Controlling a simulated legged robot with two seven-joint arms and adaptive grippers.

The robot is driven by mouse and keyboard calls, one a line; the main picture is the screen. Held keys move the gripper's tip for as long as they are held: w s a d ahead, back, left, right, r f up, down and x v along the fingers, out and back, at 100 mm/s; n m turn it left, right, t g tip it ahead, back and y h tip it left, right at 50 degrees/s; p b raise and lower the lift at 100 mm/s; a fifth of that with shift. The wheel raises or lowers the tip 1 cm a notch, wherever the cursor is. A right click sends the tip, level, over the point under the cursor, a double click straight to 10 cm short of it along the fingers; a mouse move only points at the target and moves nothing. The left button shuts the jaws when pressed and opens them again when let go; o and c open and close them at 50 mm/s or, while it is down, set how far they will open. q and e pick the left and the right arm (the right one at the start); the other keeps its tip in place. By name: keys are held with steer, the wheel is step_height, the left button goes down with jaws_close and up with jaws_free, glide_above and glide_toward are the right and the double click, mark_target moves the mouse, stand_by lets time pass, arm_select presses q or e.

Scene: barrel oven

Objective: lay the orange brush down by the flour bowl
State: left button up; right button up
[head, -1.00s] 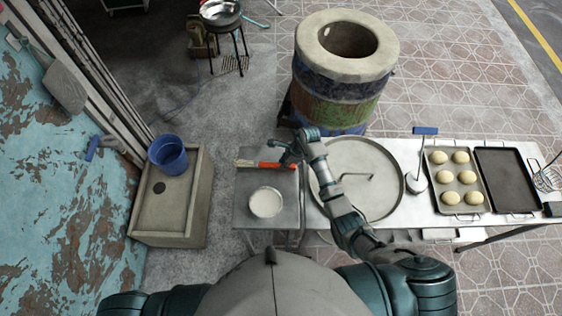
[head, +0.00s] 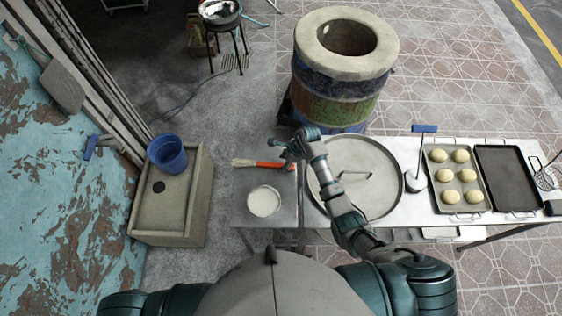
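The orange brush (head: 268,165) has an orange handle and pale bristles pointing left. It is over the back of the small grey table, behind the flour bowl (head: 264,201), a round bowl of white flour. My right gripper (head: 288,158) is at the right end of the brush handle, seen from above. Its fingers are small and partly hidden, so their opening and grip on the handle are unclear. I cannot tell whether the brush touches the table. My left gripper is out of view.
A large round pan (head: 385,205) is right of the flour bowl. Beyond it are a blue-handled tool (head: 424,129), a tray of dough balls (head: 433,200) and an empty dark tray (head: 506,180). The barrel oven (head: 340,85) stands behind. A blue bucket (head: 168,155) is at left.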

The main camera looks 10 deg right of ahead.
steer(key=shift+d, duration=0.45)
steer(key=shift+d+r, duration=0.15)
steer(key=shift+r, duration=0.05)
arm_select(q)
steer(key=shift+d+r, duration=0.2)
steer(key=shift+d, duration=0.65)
arm_select(e)
steer(key=w+v, duration=0.1)
steer(key=v, duration=1)
steer(key=shift+s+d+r, duration=0.15)
steer(key=shift+s+d, duration=0.1)
steer(key=shift+s, duration=0.2)
steer(key=shift+a, duration=0.1)
